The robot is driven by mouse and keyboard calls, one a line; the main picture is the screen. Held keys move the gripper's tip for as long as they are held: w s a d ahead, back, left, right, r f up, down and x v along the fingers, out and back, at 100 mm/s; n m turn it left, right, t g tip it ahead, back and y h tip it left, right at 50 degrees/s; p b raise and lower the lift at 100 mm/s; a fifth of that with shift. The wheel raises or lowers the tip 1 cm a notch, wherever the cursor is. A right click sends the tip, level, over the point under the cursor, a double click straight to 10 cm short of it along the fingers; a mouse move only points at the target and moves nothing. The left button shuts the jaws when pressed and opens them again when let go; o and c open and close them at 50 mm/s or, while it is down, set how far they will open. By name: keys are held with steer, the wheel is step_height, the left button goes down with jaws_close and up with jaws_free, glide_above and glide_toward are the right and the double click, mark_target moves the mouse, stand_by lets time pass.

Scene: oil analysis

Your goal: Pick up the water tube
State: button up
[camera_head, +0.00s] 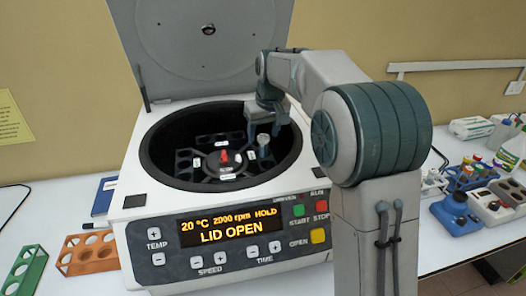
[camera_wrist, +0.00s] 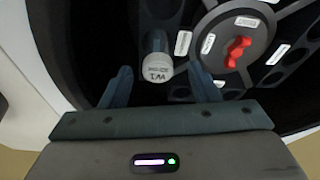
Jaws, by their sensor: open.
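The water tube (camera_head: 263,142) stands in a slot of the open centrifuge's rotor, right of the red centre knob. In the wrist view the tube (camera_wrist: 157,62) shows its pale cap with dark lettering, too small to read surely. My gripper (camera_head: 262,130) is inside the centrifuge bowl, close to the tube. In the wrist view my gripper (camera_wrist: 160,84) has its two blue fingers apart, one on each side of the tube's cap. I see a gap between the cap and each finger. The lower part of the tube is hidden in the rotor.
The centrifuge (camera_head: 226,235) has its lid (camera_head: 205,45) raised behind and its display reads LID OPEN. The bowl's dark rim surrounds my gripper. An orange rack (camera_head: 88,254) and a green rack (camera_head: 26,268) stand at left. Blue equipment (camera_head: 458,213) and bottles stand at right.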

mark_target(264, 136)
steer(key=shift+p+x, duration=0.7)
steer(key=shift+x, duration=1.6)
steer(key=shift+d, duration=0.1)
steer(key=shift+c, duration=0.4)
steer(key=c, duration=1)
step_height(264, 136, up, 18)
steer(key=shift+b, duration=0.35)
